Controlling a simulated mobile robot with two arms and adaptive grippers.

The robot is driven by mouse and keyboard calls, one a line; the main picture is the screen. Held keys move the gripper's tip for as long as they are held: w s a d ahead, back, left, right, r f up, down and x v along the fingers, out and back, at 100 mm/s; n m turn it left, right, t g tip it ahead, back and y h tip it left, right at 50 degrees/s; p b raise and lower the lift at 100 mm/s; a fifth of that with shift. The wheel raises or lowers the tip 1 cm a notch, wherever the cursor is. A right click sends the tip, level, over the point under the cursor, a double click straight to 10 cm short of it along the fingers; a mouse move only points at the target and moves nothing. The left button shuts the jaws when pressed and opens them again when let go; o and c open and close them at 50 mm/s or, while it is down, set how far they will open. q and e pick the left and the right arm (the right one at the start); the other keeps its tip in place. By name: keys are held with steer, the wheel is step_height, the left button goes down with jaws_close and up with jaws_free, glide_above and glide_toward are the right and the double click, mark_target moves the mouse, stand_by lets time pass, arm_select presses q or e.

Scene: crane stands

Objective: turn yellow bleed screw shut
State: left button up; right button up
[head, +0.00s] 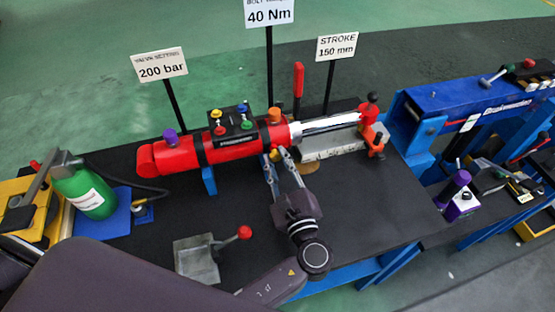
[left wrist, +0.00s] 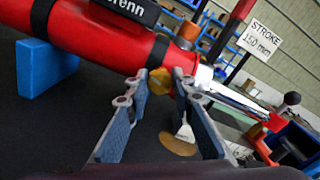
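A red hydraulic cylinder (head: 235,146) lies across the black bench top. The yellow bleed screw (head: 274,156) is low on its side near the rod end; it also shows in the left wrist view (left wrist: 160,82). My left gripper (head: 276,158) reaches up to it from the front. In the left wrist view its two fingers (left wrist: 161,80) stand apart, with the yellow screw between and just beyond the tips, partly hidden by the right-hand finger. I cannot tell whether either finger touches it. My right gripper is not in view.
An orange knob (head: 274,114) sits above the screw on the cylinder. A brownish disc (head: 297,194) lies on the bench below. A metal block with a red-knobbed lever (head: 198,258) stands at front left, a green bottle (head: 85,192) further left. The bench's front right is clear.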

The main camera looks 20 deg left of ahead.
arm_select(q)
jaws_close()
steer(key=shift+r+m+p, duration=0.2)
steer(key=shift+m+p, duration=0.2)
steer(key=shift+p, duration=0.35)
steer(key=m+p, duration=0.7)
steer(key=p, duration=0.1)
steer(key=shift+d+r+m, duration=0.1)
steer(key=shift+m, duration=0.2)
steer(key=m+p, duration=0.3)
steer(key=shift+w, duration=0.1)
steer(key=shift+d+f+m+p, duration=0.15)
steer(key=shift+m+p, duration=0.35)
steer(key=shift+m, duration=0.3)
steer(key=shift+a+f+m+p, duration=0.1)
steer(key=shift+m+p, duration=0.35)
steer(key=shift+m, duration=0.35)
steer(key=o, duration=0.8)
jaws_free()
